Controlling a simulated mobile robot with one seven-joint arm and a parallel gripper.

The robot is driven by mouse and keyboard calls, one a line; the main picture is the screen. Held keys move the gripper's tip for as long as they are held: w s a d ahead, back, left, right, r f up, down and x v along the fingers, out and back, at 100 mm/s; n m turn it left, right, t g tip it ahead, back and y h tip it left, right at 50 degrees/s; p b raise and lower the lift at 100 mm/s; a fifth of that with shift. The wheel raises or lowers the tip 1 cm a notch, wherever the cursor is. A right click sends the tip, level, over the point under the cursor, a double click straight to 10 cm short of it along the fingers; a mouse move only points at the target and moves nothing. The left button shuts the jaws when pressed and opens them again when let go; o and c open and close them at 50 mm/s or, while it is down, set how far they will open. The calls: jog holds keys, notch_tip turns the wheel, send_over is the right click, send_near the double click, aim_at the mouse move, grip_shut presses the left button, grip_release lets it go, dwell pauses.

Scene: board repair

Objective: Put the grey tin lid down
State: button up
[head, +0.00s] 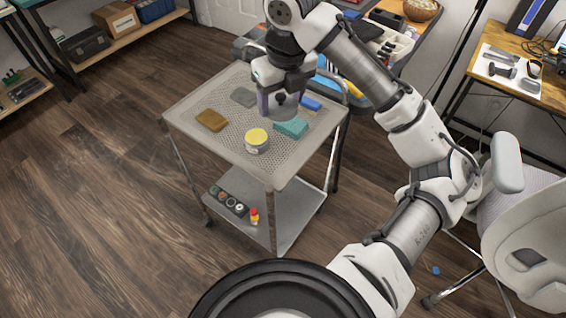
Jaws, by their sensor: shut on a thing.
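My gripper (281,106) is above the right-centre part of the perforated grey cart top (203,98). It is shut on the grey tin lid (287,110), which shows only partly below the fingers as a dull grey shape. I cannot tell whether the lid touches the cart top. A small round tin with a yellow top and pale side (257,141) stands upright just in front of my gripper, to its left.
A teal block (291,129) lies close to the gripper on its near side. A brown block (211,120), a grey block (243,97) and a blue item (310,103) also lie on the top. The lower shelf (276,214) holds small items.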

aim_at(281, 167)
jog(key=shift+s+f, duration=0.2)
jog(key=shift+f, duration=0.25)
notch_tip(281, 167, down, 19)
jog(key=shift+d+f+p, duration=0.1)
jog(key=shift+p, duration=0.8)
jog(key=shift+f, duration=0.2)
jog(key=o, duration=1)
jog(key=shift+r, duration=0.1)
jog(key=r, duration=0.4)
jog(key=s+r+b, duration=0.1)
jog(key=r, duration=0.7)
jog(key=shift+s+d+b, duration=0.3)
jog(key=shift+d+b, duration=0.1)
